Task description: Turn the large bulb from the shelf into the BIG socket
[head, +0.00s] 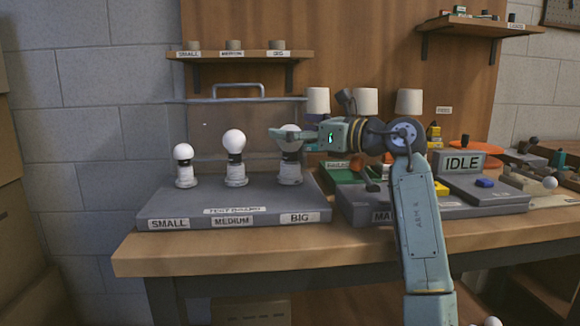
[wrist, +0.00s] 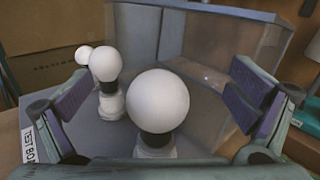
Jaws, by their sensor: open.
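The large bulb (head: 291,147) is white and round and stands upright in the BIG socket (head: 290,174) at the right end of the grey test board (head: 180,206). My gripper (head: 276,133) is at the height of this bulb and partly covers it. In the wrist view the large bulb (wrist: 158,100) sits between my two spread fingers, with a visible gap on each side. My gripper (wrist: 158,92) is open and holds nothing. The dark neck of the bulb meets the pale socket (wrist: 155,146) below. How deep it is screwed in I cannot tell.
The medium bulb (head: 234,142) and small bulb (head: 183,152) stand in their sockets to the left. The wall shelf (head: 240,54) bears empty-looking holders. A grey handle frame (head: 238,87) is behind the board. A grey box with an IDLE display (head: 461,162) stands right.

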